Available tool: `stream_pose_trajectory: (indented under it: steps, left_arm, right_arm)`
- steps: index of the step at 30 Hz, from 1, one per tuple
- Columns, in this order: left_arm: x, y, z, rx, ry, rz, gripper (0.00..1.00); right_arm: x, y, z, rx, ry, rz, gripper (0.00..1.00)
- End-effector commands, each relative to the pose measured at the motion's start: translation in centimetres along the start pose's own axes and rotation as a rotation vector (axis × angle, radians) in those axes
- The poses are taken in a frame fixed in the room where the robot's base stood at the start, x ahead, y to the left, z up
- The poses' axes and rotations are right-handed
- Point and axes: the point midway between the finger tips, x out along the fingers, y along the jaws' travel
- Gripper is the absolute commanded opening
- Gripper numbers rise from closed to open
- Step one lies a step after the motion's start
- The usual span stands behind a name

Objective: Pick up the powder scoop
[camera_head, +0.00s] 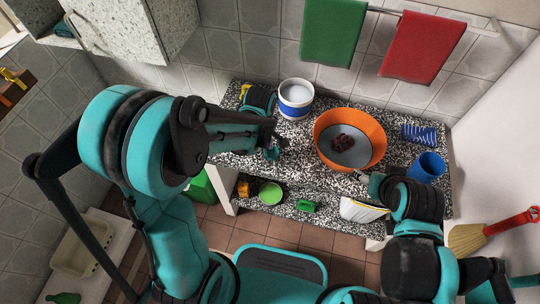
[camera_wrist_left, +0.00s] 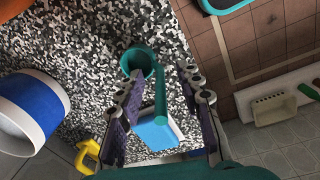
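The powder scoop, teal with a round cup and a straight handle, shows in the left wrist view (camera_wrist_left: 138,62), over the speckled counter. In the head view a bit of its teal cup (camera_head: 271,154) shows just past my left fingertips. My left gripper (camera_head: 277,140) is open. In the wrist view its two fingers (camera_wrist_left: 162,112) stand apart on either side of the scoop's handle, and I see no clear grip on it. My right gripper (camera_head: 360,177) is by the counter's front edge, right of the scoop, too small to read.
On the counter (camera_head: 300,140) stand a blue-and-white tub (camera_head: 295,98), an orange basin (camera_head: 347,138) with a dark item in it, a blue cup (camera_head: 427,167) and a yellow-and-blue item (camera_head: 257,98) behind my left gripper. A lower shelf holds a green bowl (camera_head: 271,193).

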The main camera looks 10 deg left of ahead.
Motion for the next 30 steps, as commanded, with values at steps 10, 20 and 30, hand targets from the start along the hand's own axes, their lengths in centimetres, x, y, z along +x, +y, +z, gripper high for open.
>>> stream_pose_trajectory:
  steps: [10, 20, 30]
  left_arm:
    - [1.4, 0.0, 0.0, 0.000, 0.001, 0.001, 0.30]
    - [1.4, 0.1, 0.0, 0.000, 0.001, 0.001, 0.00]
    - [0.2, 0.1, 0.0, 0.000, 0.001, 0.001, 0.00]
  right_arm:
    - [0.5, 0.0, 0.4, 0.000, 0.000, 0.000, 0.61]
    - [0.5, 0.0, 0.4, 0.000, 0.000, 0.000, 0.61]
    - [0.0, 0.0, 0.0, 0.000, 0.000, 0.000, 0.61]
